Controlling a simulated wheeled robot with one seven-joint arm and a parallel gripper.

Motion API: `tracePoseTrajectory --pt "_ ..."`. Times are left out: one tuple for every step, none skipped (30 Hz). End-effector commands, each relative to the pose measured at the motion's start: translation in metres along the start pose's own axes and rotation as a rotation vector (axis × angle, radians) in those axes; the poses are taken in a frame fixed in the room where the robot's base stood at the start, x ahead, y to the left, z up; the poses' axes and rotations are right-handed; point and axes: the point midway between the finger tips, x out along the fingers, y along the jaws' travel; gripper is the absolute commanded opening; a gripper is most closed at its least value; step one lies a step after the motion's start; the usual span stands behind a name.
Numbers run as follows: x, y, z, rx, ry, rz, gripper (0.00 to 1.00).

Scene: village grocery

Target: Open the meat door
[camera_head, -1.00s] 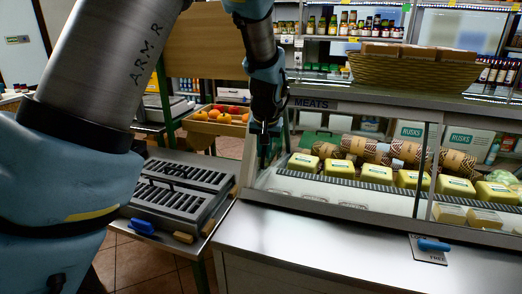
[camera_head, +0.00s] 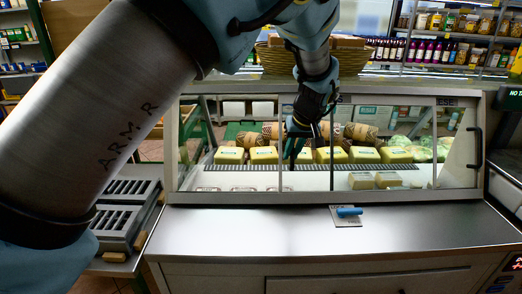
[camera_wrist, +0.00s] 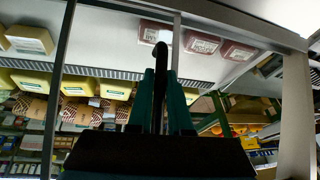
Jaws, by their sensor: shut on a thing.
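The glass display case (camera_head: 330,199) stands across the middle of the head view. My gripper (camera_head: 291,160) is at its front near the middle. In the wrist view, my gripper's green fingers (camera_wrist: 170,100) are shut on a black handle (camera_wrist: 159,58), beside the meat door's upright metal frame (camera_wrist: 176,40). The meat door seems slid to the right: the case's left front, by several red-labelled meat packs (camera_wrist: 202,43), looks uncovered. My arm hides part of the case's header sign. The right-hand cheese door has its own black handle (camera_head: 478,148) and looks shut.
A row of yellow packs (camera_head: 263,154) lies inside the case. The steel counter (camera_head: 250,232) in front is clear except for a small plate with a blue handle (camera_head: 348,211). Grey slotted trays (camera_head: 124,212) stand at left, and a wicker basket (camera_head: 275,60) on top.

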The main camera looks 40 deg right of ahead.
Motion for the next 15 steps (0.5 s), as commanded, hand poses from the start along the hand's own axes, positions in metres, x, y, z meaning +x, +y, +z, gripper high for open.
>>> tracePoseTrajectory --pt "-0.002 0.013 0.001 0.004 0.002 0.003 0.00" --pt "-0.003 0.019 0.002 0.002 0.002 0.003 0.00" --pt "-0.004 0.025 0.002 0.002 0.002 0.003 0.00" --pt "-0.005 0.030 0.003 0.002 0.002 0.003 0.00" --pt "-0.005 0.034 0.004 0.002 0.001 0.002 0.00" --pt "-0.006 0.039 0.004 0.001 0.002 0.003 0.00" --pt "-0.007 0.042 0.004 0.001 0.002 0.003 0.00" --pt "-0.007 0.044 0.005 0.001 0.001 0.003 0.00" --pt "-0.008 0.047 0.005 0.000 0.001 0.002 0.00" --pt "-0.008 0.049 0.005 0.000 0.001 0.002 0.00" --pt "-0.008 0.050 0.006 0.000 0.001 0.002 0.00" --pt "-0.008 0.052 0.006 0.000 0.001 0.002 0.00" --pt "-0.008 0.052 0.006 0.000 0.001 0.002 0.00" --pt "-0.008 0.053 0.006 0.000 0.001 0.002 0.00" --pt "-0.009 0.053 0.006 0.000 0.001 0.002 0.00"
